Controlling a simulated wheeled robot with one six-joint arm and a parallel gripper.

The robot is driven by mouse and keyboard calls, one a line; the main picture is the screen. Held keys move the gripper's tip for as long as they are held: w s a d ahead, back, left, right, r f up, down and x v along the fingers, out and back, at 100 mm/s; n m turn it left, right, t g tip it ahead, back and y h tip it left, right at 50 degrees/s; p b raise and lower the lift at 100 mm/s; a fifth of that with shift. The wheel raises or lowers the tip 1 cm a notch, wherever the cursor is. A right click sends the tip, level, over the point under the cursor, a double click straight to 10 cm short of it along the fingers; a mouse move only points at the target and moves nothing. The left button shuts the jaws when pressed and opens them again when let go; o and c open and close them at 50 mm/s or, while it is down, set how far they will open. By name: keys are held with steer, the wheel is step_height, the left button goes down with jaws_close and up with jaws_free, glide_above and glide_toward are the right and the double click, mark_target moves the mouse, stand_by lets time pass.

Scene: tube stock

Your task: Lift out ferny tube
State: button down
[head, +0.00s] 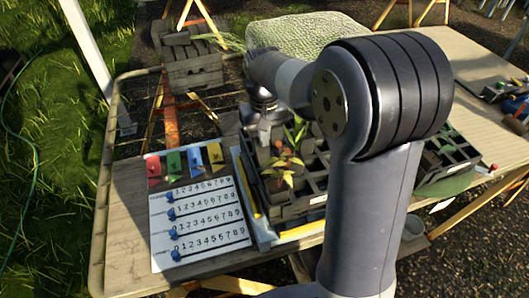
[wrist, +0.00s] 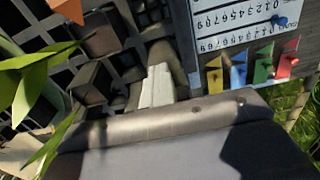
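The dark tube tray (head: 305,205) stands on the table, with square cells and several dark tubes. A plant with orange and green leaves (head: 286,163) grows in it. Broad green leaves (wrist: 32,82) show close at the left of the wrist view. I cannot make out a ferny tube for sure in the tray. My gripper (head: 264,132) is low over the tray's far left part, left of the leafy plant. In the wrist view its pale fingers (wrist: 158,88) point among dark tubes. Whether they hold one is hidden.
A white number sheet (head: 200,222) with blue pegs lies left of the tray, below several coloured flags (head: 185,161). A dark crate of blocks (head: 192,66) with thin feathery green leaves (head: 224,42) stands at the back. A pale green mesh cover (head: 305,35) lies behind my arm.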

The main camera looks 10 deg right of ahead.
mark_target(263, 157)
steer(key=shift+s+a+r, duration=0.15)
steer(key=shift+r, duration=1.45)
steer(key=c, duration=2.1)
jaws_free()
steer(key=o, duration=1.7)
steer(key=shift+c, duration=0.2)
